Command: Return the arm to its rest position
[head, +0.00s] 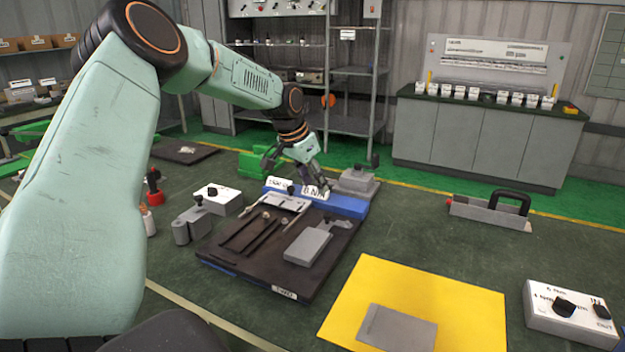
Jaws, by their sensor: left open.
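My left arm comes in from the left and reaches across the workbench. My left gripper (296,180) is open and empty, above the back edge of the dark board (232,262), near a blue block with white labels (345,204). Whether its fingers touch anything there I cannot tell. My right gripper is not in view.
On the board lie dark rods (262,236) and a grey block (307,246). A yellow mat (455,300) with a grey plate (398,328) lies in front. A white control box (570,312) stands at right, a black-handled tool (490,210) behind. Green bench between is clear.

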